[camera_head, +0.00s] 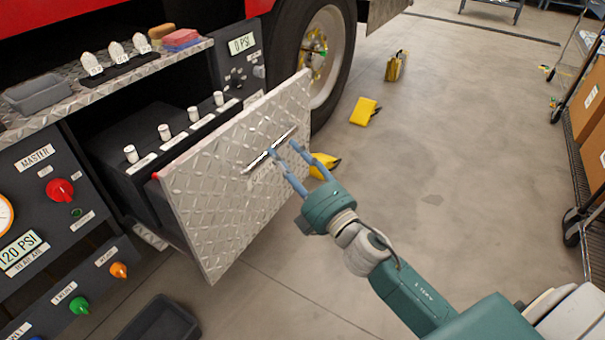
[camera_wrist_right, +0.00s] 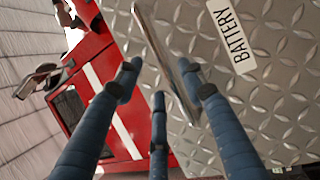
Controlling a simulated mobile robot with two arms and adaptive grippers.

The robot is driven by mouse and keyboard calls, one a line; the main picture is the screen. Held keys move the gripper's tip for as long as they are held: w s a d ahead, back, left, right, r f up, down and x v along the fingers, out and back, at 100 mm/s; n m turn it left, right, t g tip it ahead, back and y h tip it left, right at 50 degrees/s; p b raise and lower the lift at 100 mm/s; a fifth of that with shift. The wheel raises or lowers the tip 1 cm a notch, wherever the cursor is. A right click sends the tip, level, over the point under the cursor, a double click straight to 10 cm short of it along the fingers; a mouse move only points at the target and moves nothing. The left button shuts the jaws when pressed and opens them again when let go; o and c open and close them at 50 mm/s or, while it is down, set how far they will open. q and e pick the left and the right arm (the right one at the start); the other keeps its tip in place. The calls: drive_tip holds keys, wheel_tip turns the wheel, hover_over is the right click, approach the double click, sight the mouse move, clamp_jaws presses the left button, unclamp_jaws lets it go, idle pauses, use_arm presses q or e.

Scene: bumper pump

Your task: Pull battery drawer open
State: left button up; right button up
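The battery drawer (camera_head: 215,190) has a diamond-plate metal front and stands pulled out from the truck's side panel. Its black battery box (camera_head: 130,172) with white posts shows behind the front. A thin metal bar handle (camera_head: 257,161) is on the front, and it also shows in the right wrist view (camera_wrist_right: 160,45) beside the BATTERY label (camera_wrist_right: 231,37). My right gripper (camera_head: 284,149) is at the handle's right part. Its blue fingers (camera_wrist_right: 158,75) are spread apart, with the handle between them in the wrist view; contact cannot be told. My left gripper is not in view.
A control panel with a red knob (camera_head: 60,190) is left of the drawer. A truck wheel (camera_head: 318,60) is behind it. Yellow wheel chocks (camera_head: 364,111) lie on the floor. A rack with boxes (camera_head: 588,105) stands at right.

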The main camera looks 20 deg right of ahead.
drive_tip(key=v, duration=0.8)
drive_tip(key=shift+s, duration=0.35)
drive_tip(key=shift+d, duration=0.1)
